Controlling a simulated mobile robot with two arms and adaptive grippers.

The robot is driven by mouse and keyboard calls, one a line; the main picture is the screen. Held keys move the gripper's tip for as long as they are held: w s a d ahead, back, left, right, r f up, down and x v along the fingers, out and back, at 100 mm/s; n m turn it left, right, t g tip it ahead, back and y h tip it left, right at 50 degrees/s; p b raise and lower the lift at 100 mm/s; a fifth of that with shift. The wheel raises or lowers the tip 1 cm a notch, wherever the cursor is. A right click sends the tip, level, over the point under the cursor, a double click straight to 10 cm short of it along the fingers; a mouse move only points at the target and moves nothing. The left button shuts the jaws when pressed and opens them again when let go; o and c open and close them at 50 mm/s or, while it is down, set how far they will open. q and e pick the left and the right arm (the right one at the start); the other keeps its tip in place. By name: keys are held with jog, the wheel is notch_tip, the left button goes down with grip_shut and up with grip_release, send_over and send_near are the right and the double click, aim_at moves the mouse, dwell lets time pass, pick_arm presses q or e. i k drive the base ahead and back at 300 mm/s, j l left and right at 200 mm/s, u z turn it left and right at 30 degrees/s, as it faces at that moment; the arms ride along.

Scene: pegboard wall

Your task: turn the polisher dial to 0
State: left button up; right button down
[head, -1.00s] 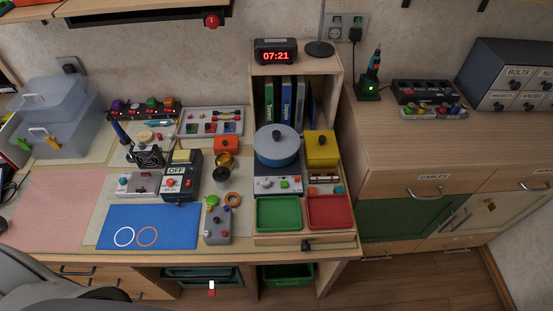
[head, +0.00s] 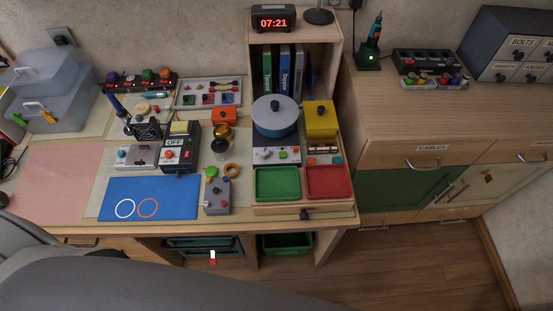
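No label that I can read names the polisher, and I cannot tell which bench device it is or what its dial reads. A white-fronted unit (head: 268,155) with a small knob and a green button sits under a blue round lidded pot (head: 275,118). A dark box marked OFF (head: 175,142) has a red button. Left of it is a light grey box (head: 136,158) with a red part. A grey control box (head: 217,198) with coloured knobs stands beside the blue mat. Neither gripper is in view.
My grey arm fills the lower left, in front of the bench edge. The blue mat (head: 165,204) and pink mat (head: 60,185) are mostly bare. Green (head: 277,184) and red (head: 327,181) trays lie at the bench's right front. The wooden cabinet top (head: 430,125) is largely clear.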

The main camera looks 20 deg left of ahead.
aim_at(264, 153)
jog(key=k+j+z, duration=0.25)
jog(key=k+j, duration=0.15)
jog(key=k+j+z, duration=0.3)
jog(key=k+j, duration=0.1)
jog(key=j, duration=0.1)
